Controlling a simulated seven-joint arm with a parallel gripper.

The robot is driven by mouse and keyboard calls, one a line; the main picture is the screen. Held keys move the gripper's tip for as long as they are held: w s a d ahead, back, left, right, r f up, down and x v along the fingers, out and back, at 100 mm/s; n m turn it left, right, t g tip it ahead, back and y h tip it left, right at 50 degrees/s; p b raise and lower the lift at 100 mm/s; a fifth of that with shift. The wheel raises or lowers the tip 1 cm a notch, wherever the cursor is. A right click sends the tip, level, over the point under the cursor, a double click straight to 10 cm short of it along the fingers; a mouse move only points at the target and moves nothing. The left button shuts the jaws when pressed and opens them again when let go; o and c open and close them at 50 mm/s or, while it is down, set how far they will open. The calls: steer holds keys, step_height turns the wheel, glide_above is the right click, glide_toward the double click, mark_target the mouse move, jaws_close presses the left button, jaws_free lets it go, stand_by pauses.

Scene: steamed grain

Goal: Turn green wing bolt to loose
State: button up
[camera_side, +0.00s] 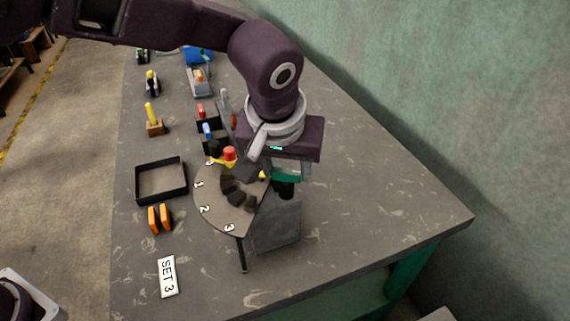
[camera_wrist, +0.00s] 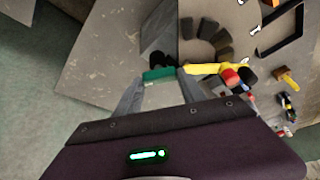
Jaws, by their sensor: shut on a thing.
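The green wing bolt (camera_wrist: 160,74) lies between the two fingertips of my gripper (camera_wrist: 157,80) in the wrist view. A black part (camera_wrist: 156,59) shows just beyond it. In the side view a strip of the green wing bolt (camera_side: 287,177) shows under my gripper (camera_side: 284,170), above a black stem and a grey block (camera_side: 277,222). My gripper is shut on the wing bolt from above and hides much of it. Whether the bolt is tight or loose cannot be told.
A numbered dial plate (camera_side: 212,217) with a yellow pointer and red knob (camera_side: 229,153) stands close left of my gripper. A black tray (camera_side: 138,191), orange object (camera_side: 159,219) and "SET 3" card (camera_side: 167,276) lie farther left. The table's right side is clear, beside a green wall.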

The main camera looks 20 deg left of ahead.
steer(key=n+y, duration=0.1)
steer(key=n, duration=0.2)
steer(key=n+g+y, duration=0.1)
steer(key=n, duration=0.2)
steer(key=shift+d, duration=0.2)
steer(key=shift+n, duration=0.4)
steer(key=o, duration=1.4)
steer(key=shift+c, duration=0.2)
steer(key=v, duration=0.7)
steer(key=shift+w, duration=0.15)
